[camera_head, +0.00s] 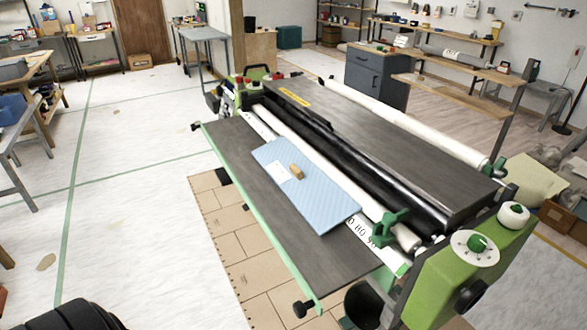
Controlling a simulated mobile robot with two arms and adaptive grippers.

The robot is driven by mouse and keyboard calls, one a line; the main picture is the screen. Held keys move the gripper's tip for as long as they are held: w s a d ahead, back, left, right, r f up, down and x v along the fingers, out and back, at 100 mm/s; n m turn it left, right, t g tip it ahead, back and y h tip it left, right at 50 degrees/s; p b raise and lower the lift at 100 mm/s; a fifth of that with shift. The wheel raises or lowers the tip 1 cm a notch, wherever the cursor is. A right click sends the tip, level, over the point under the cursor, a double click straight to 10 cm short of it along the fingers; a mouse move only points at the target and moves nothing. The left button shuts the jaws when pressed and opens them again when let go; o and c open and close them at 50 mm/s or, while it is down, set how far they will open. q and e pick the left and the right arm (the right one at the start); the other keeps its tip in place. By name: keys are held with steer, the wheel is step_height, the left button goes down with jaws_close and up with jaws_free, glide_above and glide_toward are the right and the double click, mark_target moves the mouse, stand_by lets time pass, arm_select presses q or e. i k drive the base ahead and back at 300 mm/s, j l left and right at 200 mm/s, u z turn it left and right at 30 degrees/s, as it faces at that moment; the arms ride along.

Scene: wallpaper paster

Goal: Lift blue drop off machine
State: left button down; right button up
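The blue drop (322,203) is a flat, light blue patterned sheet. It lies slantwise on the dark front bed (235,152) of the pasting machine (461,245), beside the white roller. A small tan block (297,172) and a white label (277,170) are on its upper part. Its lower right end lies near a green clamp at the roller's end. Neither of my grippers shows. A black rounded part at the bottom left edge looks like part of my arm.
The machine has green ends with knobs and a dial, a long white back roller (405,122) and a black bin (363,302) below. Cardboard (235,240) covers the floor in front. The pale floor at left is open. Workbenches and shelves line the walls.

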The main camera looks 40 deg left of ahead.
mark_target(322, 203)
steer(key=u, duration=1.1)
